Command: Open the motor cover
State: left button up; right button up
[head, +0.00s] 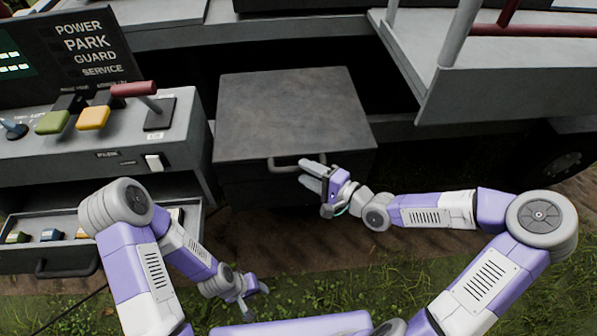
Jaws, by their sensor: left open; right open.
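The motor cover (290,108) is a dark grey box in the middle of the head view, with its flat top level and closed. I cannot tell whether the fingers touch the handle. My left gripper (253,300) is open and empty, low over the grass in front of the machine, well away from the cover.
At left stands a control panel (85,140) with a red-handled lever (135,90) and coloured switches. Below it an open drawer (45,258) holds small coloured parts, close to my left arm. A grey platform (480,80) overhangs at upper right. Grass (310,285) lies in front.

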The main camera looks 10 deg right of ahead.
aim_at(303, 171)
jog(key=shift+b+x, duration=0.6)
jog(key=shift+x, duration=1.2)
grip_shut()
